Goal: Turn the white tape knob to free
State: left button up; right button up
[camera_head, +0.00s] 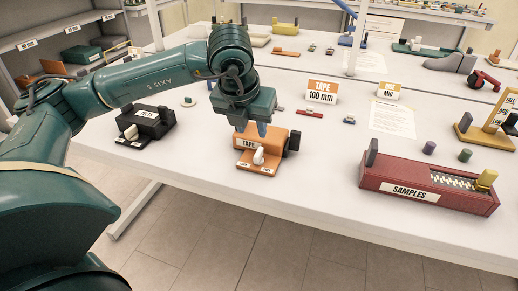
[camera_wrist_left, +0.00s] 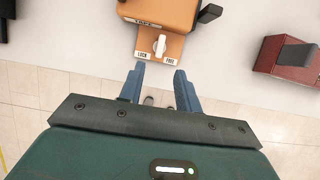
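The orange tape unit (camera_head: 272,140) stands near the front edge of the white table, with a "TAPE" label on it. Its white knob (camera_head: 259,156) is on the low front ledge, and it also shows in the left wrist view (camera_wrist_left: 160,45). There it stands roughly upright in the picture, between a "LOCK" label (camera_wrist_left: 142,56) on the left and a "FREE" label (camera_wrist_left: 170,61) on the right. My left gripper (camera_head: 251,128) hangs above the unit, pointing down. In the wrist view its fingers (camera_wrist_left: 158,78) are apart, with nothing between them; the knob lies beyond their tips. My right gripper is not in view.
A black unit (camera_head: 148,122) stands left of the tape unit. A red "SAMPLES" box (camera_head: 428,186) is to the right. A "TAPE 100 mm" card (camera_head: 321,92) and small parts are behind. The table's front edge (camera_head: 330,222) is close to the unit.

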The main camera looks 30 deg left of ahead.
aim_at(258, 152)
pick_arm(q)
jog(key=p+x, duration=0.1)
jog(key=x, duration=0.9)
jog(key=shift+w+f, duration=0.2)
jog(key=shift+f, duration=0.2)
jog(key=shift+c, duration=0.4)
grip_shut()
